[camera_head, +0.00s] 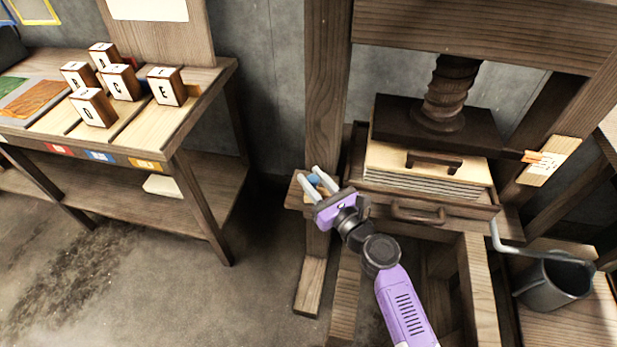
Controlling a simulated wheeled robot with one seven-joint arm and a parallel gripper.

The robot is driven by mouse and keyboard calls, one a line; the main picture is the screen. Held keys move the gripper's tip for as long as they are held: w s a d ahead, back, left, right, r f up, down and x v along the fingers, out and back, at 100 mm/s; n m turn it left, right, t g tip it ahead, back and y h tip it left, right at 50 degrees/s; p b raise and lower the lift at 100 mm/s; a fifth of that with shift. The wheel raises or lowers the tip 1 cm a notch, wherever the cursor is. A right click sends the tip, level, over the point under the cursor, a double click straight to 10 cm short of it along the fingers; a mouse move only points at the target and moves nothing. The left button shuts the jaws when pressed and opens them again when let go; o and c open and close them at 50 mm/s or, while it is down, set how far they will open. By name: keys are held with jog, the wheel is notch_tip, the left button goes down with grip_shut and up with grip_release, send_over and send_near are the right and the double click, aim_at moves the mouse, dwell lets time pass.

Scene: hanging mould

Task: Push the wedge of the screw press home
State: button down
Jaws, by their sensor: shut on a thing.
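The screw press (437,127) stands at the right, with a dark wooden screw above a dark pressing plate. Under the plate lies a stack of pale boards and sheets. My gripper (310,176) is at the left side of the press, beside its left post. Its two pale fingers are closed on a small blue piece (313,179), mostly hidden between them. This may be the wedge, but its shape cannot be made out. A small wooden ledge (297,196) shows just under and left of the fingers.
A drawer with a curved handle (418,213) is below the stack. A pale marked plate (548,161) with an orange pointer is on the right post. A bench (196,110) with lettered blocks (121,82) is left; floor between is clear.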

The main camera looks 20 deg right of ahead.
jog(key=shift+s+d, duration=0.65)
jog(key=shift+d, duration=0.3)
jog(key=c, duration=1.1)
grip_release()
jog(key=shift+s, duration=0.1)
jog(key=s+d, duration=0.1)
jog(key=s, duration=0.6)
jog(key=shift+s+d, duration=0.3)
